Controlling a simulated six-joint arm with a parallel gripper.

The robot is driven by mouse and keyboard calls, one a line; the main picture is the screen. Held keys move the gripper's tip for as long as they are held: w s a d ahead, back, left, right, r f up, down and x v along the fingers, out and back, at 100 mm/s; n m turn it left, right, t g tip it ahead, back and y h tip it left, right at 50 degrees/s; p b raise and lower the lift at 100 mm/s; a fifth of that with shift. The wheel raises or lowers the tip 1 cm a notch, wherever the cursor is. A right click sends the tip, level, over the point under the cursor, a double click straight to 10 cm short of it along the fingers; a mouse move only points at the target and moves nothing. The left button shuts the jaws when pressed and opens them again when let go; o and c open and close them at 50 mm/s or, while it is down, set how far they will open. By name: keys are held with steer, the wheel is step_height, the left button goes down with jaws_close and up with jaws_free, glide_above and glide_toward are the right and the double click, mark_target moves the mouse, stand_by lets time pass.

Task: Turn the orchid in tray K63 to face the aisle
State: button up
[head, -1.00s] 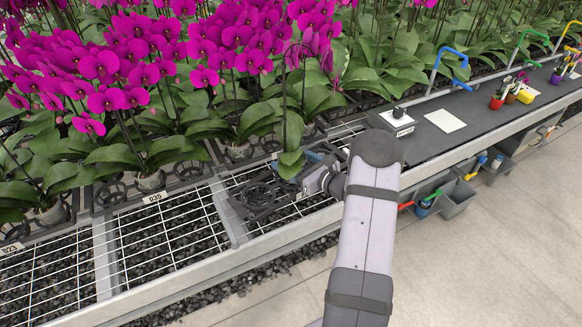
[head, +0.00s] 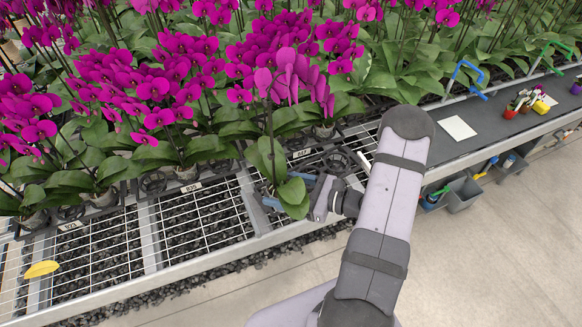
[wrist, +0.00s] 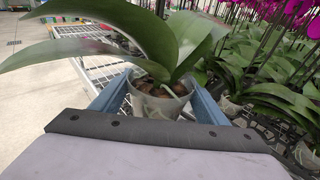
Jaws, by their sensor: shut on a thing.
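My gripper (head: 292,194) is at the bench's front edge, shut on an orchid's clear pot (wrist: 160,100). In the wrist view the pot sits between my blue fingers, with bark and pale roots inside. Broad green leaves (head: 268,158) rise above it, and its magenta flowers (head: 287,78) are seen partly from the side. In the head view the leaves hide most of the pot, so I cannot tell whether it touches the bench. A dark tray with a white label (head: 301,154) lies just behind. I cannot read K63 on any label.
Dense orchids stand in trays behind, with labels (head: 191,188) along the front. A dark work surface with a white sheet (head: 458,128) is right. The aisle floor (head: 480,260) is clear.

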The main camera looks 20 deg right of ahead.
mark_target(273, 197)
steer(key=shift+n+g+y, duration=0.7)
steer(key=shift+n+g, duration=0.1)
steer(key=shift+g, duration=0.1)
steer(key=s+a+r+p, duration=0.1)
steer(key=s+a+r, duration=0.1)
steer(key=s+a+r+p, duration=0.2)
steer(key=r, duration=0.1)
steer(key=shift+s, duration=0.35)
steer(key=w+d+f+m+t+h+b, duration=0.2)
steer(key=w+d+f+m+h+b, duration=0.1)
steer(key=w+d+f+b, duration=0.3)
steer(key=w+d+f+m+t+h+b, duration=0.2)
steer(key=w+d+f+b, duration=0.4)
steer(key=b, duration=0.3)
steer(key=w+d+f+m+t+h+b, duration=0.2)
steer(key=w+d+f+m+h+b, duration=0.2)
steer(key=w+d+f+h+b, duration=0.2)
steer(key=shift+w+d+f+m+t+b, duration=0.15)
steer(key=shift+w+d+f+b, duration=0.15)
steer(key=shift+d+b, duration=0.3)
steer(key=shift+w+d+f+m+t+b, duration=0.15)
steer(key=shift+w+d+f+b, duration=0.15)
steer(key=shift+d+b, duration=0.25)
steer(key=shift+f+b, duration=0.5)
steer(key=shift+f, duration=0.2)
steer(key=shift+m+h+p, duration=0.5)
steer(key=shift+m+h, duration=0.2)
steer(key=shift+h, duration=0.4)
steer(key=shift+f+b, duration=0.2)
steer(key=shift+b, duration=0.15)
